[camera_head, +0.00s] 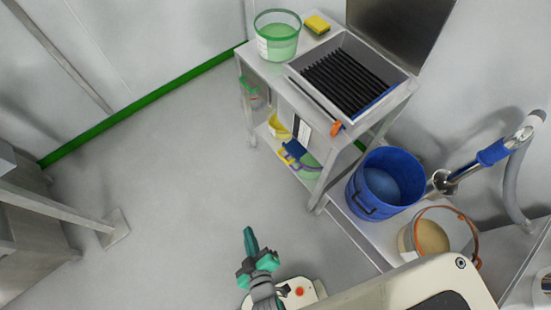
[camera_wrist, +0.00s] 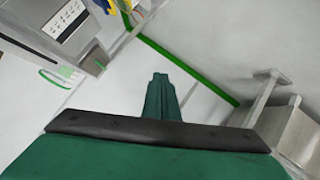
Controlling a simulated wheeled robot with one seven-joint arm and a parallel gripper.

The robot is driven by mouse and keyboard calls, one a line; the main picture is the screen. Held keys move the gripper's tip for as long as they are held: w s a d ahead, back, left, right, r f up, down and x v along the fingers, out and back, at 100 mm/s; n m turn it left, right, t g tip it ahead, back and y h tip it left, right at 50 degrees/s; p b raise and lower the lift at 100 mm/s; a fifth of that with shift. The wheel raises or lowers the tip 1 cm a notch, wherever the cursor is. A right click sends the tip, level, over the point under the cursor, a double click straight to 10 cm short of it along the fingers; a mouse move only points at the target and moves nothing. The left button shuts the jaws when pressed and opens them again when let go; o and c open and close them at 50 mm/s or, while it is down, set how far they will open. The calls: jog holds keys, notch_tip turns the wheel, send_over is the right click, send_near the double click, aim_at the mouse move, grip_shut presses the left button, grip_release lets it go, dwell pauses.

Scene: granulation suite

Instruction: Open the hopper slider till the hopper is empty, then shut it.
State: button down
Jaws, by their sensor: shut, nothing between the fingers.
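My gripper (camera_head: 250,236) is shut and empty, with its teal fingers together over open floor, left of the steel cart. In the wrist view the closed fingertips (camera_wrist: 159,80) point toward bare floor and touch nothing. I cannot make out a hopper or its slider in either view. A steel frame with a leg and foot plate (camera_head: 116,228) stands at the left edge of the head view, and it also shows at the right of the wrist view (camera_wrist: 262,95). What it carries is out of view.
The steel cart (camera_head: 328,182) holds a green-rimmed bucket (camera_head: 277,42), a yellow sponge (camera_head: 317,25) and a tray with black bars (camera_head: 348,80). A blue bucket (camera_head: 385,182) and a container of tan material (camera_head: 430,237) stand at right. The floor between cart and frame is clear.

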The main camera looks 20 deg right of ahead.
jog(key=w+d+f+n+g+h, duration=0.25)
jog(key=w+f+n+g, duration=0.25)
jog(key=w+f+n, duration=0.7)
jog(key=w+d+r+n+g+h, duration=0.2)
jog(key=w+d+r, duration=0.1)
jog(key=w, duration=0.3)
jog(key=w+d+r+n+g+h, duration=0.1)
jog(key=w+d+r+g+h, duration=0.2)
jog(key=w, duration=0.4)
jog(key=w+d+r+x, duration=0.1)
jog(key=d+r+x, duration=0.1)
jog(key=x, duration=1.1)
jog(key=shift+w+d+t, duration=0.15)
jog(key=shift+d+t, duration=0.05)
jog(key=shift+t, duration=0.1)
jog(key=shift+f, duration=0.1)
